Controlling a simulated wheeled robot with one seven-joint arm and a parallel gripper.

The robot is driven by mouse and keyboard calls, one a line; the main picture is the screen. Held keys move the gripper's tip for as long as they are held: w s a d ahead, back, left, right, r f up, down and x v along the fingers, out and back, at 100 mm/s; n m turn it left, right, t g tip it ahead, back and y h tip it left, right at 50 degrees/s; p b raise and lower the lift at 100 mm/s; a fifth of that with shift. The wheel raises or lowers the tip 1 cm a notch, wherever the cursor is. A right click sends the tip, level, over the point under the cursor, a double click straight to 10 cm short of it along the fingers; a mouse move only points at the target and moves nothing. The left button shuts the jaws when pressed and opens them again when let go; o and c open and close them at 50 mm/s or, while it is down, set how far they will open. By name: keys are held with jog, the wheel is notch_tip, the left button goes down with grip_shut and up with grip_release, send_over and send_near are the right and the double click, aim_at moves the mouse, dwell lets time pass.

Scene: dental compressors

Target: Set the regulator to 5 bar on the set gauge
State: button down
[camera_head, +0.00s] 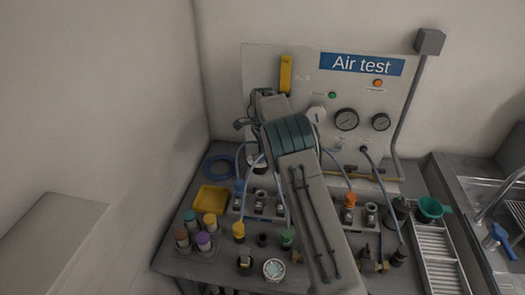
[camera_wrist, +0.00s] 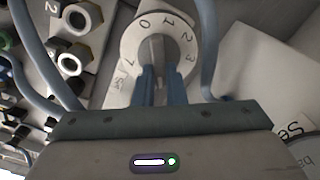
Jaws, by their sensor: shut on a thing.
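In the wrist view a round pale dial (camera_wrist: 186,38) carries printed numbers, with 0, 1, 2 and 3 legible, around a grey raised grip (camera_wrist: 157,48). My gripper (camera_wrist: 161,72) has its two blue fingers closed on this grip. In the head view my arm reaches up to the Air test panel (camera_head: 405,95) and hides the fingers. Two round gauges, a larger one (camera_head: 346,119) and a smaller one (camera_head: 381,121), are on the panel; their readings and labels are too small to read.
A yellow tray (camera_head: 210,199), several coloured-cap fittings and an orange-topped valve (camera_head: 349,200) crowd the bench. A sink (camera_head: 495,200) is at right.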

jog(key=shift+r, duration=0.2)
dwell(0.3)
jog(key=c, duration=1.5)
grip_release()
jog(key=shift+d+f, duration=0.1)
notch_tip(320, 180, up, 14)
jog(key=shift+f+b, duration=0.1)
jog(key=shift+b, duration=0.25)
